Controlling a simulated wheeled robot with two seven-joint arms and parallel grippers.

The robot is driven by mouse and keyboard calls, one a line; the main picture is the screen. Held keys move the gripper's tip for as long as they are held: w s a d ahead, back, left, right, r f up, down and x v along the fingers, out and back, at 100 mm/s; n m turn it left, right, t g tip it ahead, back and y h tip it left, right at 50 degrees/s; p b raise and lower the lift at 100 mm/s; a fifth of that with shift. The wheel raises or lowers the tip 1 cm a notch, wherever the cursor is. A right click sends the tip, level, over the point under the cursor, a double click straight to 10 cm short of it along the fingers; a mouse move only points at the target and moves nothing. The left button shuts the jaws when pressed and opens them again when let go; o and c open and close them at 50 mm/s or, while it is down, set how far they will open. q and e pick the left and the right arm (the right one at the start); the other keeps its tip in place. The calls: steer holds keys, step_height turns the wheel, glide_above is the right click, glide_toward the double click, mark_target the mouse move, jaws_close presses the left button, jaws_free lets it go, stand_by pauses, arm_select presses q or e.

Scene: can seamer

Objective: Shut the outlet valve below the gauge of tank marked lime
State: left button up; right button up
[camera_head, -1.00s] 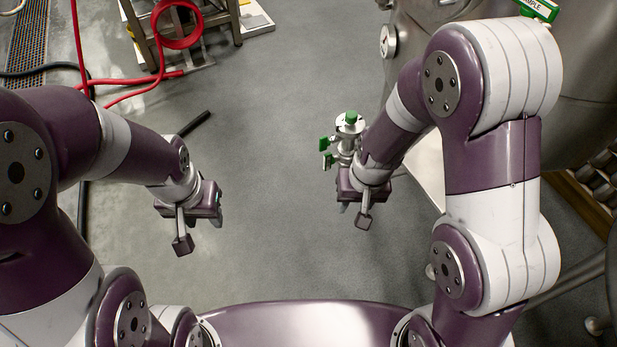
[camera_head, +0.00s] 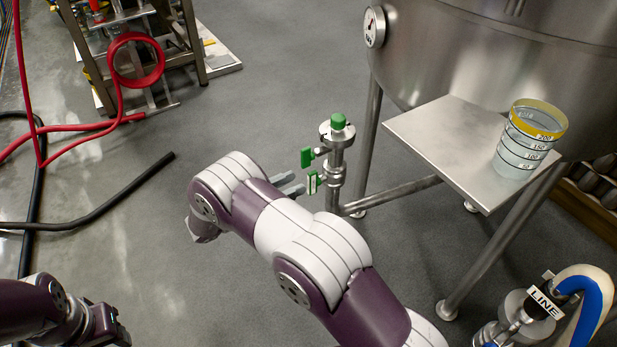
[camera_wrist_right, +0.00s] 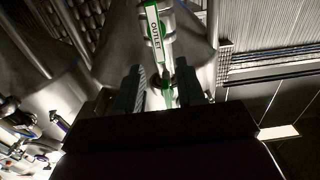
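A steel pipe stand with a green cap (camera_head: 338,121) rises beside the steel tank (camera_head: 480,50), below its round gauge (camera_head: 374,27). It carries an upper green handle (camera_head: 307,158) and a lower green handle with a white face (camera_head: 313,184). In the right wrist view a white-faced, green-edged handle reads OUTLET (camera_wrist_right: 155,28). My right gripper (camera_head: 292,184) is just left of the lower handle; its fingers are apart in the right wrist view (camera_wrist_right: 160,88), with the handle ahead between them. Contact cannot be told. My left gripper (camera_head: 108,326) is at lower left, fingers unclear. No lime marking is readable.
A steel shelf (camera_head: 425,130) with a yellow-topped graduated vessel (camera_head: 525,145) juts from the tank. Tank legs stand right of the pipe. A LINE-tagged fitting (camera_head: 541,302) with a blue hose is at lower right. Hoses lie left; the central floor is clear.

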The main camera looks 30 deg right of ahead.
mark_target(308, 177)
steer(key=d, duration=0.3)
steer(key=d+b, duration=0.1)
steer(key=d, duration=0.1)
steer(key=shift+w+d+f, duration=0.1)
steer(key=shift+w+d, duration=0.1)
steer(key=shift+w, duration=0.05)
steer(key=shift+d, duration=0.55)
jaws_close()
